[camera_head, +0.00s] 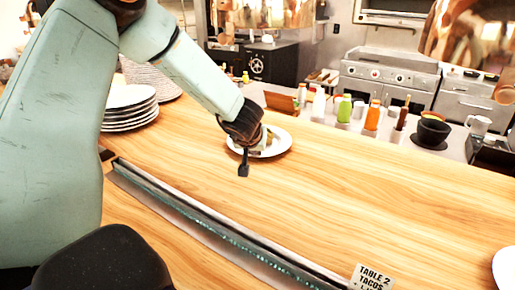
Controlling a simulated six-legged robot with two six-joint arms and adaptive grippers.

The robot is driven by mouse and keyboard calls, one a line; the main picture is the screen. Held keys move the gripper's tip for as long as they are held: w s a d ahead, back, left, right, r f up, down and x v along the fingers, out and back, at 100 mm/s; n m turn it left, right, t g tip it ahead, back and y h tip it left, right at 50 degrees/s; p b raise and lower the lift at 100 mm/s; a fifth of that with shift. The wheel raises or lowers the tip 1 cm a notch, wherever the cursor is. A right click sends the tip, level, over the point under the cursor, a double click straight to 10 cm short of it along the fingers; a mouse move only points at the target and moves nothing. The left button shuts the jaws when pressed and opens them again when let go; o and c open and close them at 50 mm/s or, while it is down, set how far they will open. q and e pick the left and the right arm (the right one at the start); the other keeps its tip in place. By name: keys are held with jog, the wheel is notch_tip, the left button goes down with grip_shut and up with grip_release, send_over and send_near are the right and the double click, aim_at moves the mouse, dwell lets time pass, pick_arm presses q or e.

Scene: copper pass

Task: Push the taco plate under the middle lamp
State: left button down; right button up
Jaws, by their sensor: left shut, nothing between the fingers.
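The taco plate (281,146) is a white round plate on the wooden counter, near its far edge, with food on it partly hidden by my gripper. My left gripper (243,170) is shut and empty, pointing down at the plate's near left side. I cannot tell whether it touches the plate. A large copper lamp shade (468,38) hangs at the upper right, cut off by the picture edge. Another copper shape (232,14) shows at the top. I cannot tell which lamp is the middle one. My right gripper is not in view.
A stack of white plates (128,112) stands at the left. A metal rail (215,232) runs along the near side, with a "TABLE 2 TACOS" card (372,278). Another white plate (504,268) is at the right edge. Bottles (372,116) line the shelf behind. The counter right of the taco plate is clear.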

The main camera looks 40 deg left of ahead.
pick_arm(q)
jog(key=w, duration=0.1)
jog(key=w+a, duration=0.1)
jog(key=shift+w+a+r+p, duration=0.2)
jog(key=shift+w+a+p, duration=0.1)
jog(key=shift+w+p, duration=0.05)
jog(key=shift+w+a+f+b, duration=0.15)
jog(key=shift+f+b, duration=0.25)
jog(key=shift+f, duration=0.55)
jog(key=shift+f, duration=0.1)
jog(key=shift+s+d, duration=0.3)
jog(key=shift+s, duration=0.1)
jog(key=s, duration=0.1)
jog(key=s+d, duration=0.1)
jog(key=shift+s+d+p, duration=0.3)
jog(key=shift+s+p, duration=0.05)
jog(key=shift+p, duration=0.05)
jog(key=shift+s, duration=0.1)
jog(key=shift+w, duration=0.2)
